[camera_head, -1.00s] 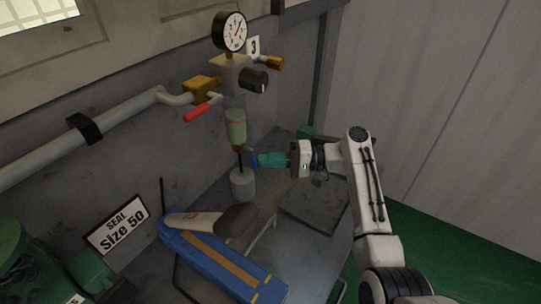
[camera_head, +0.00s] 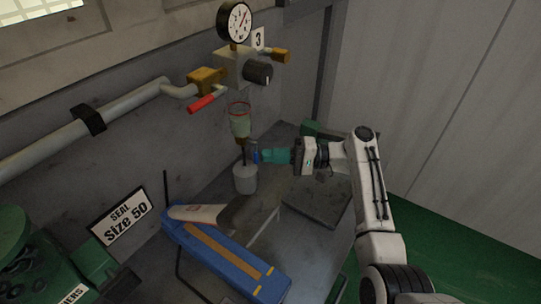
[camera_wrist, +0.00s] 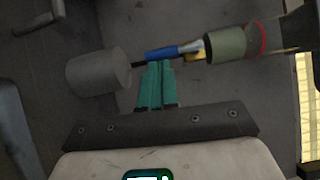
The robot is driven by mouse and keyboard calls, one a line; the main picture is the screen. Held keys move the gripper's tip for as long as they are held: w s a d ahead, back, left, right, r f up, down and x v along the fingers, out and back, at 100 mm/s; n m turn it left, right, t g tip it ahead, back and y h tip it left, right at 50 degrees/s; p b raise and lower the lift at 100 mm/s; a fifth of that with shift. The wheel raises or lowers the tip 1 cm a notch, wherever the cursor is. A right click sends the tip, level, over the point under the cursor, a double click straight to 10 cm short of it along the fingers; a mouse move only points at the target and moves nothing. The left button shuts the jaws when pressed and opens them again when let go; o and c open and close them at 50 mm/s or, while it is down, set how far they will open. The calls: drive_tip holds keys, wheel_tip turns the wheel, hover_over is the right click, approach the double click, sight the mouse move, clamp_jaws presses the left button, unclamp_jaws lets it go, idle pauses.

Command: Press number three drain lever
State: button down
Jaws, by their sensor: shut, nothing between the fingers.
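The number three unit has a clear bowl (camera_head: 240,124) with pale green liquid below a red ring, and a brass drain fitting (camera_wrist: 194,50) under it. The blue drain lever (camera_head: 254,151) sticks out at the fitting, and it also shows in the wrist view (camera_wrist: 174,50). My gripper (camera_head: 264,155) is shut and empty, its teal fingers pointing at the lever. In the wrist view the fingertips (camera_wrist: 157,64) lie right at the lever's edge; they seem to touch it. A dark drain tube (camera_wrist: 138,64) runs into a grey cup (camera_head: 245,180) below.
A number 3 sign (camera_head: 259,38), pressure gauge (camera_head: 234,22) and red-handled valve (camera_head: 203,104) are above. A grey wall (camera_head: 190,150) stands close behind the bowl.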

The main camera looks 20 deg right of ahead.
drive_tip(key=b+v, duration=0.2)
drive_tip(key=v, duration=0.8)
drive_tip(key=shift+s+d+f, duration=0.1)
drive_tip(key=shift+d, duration=0.15)
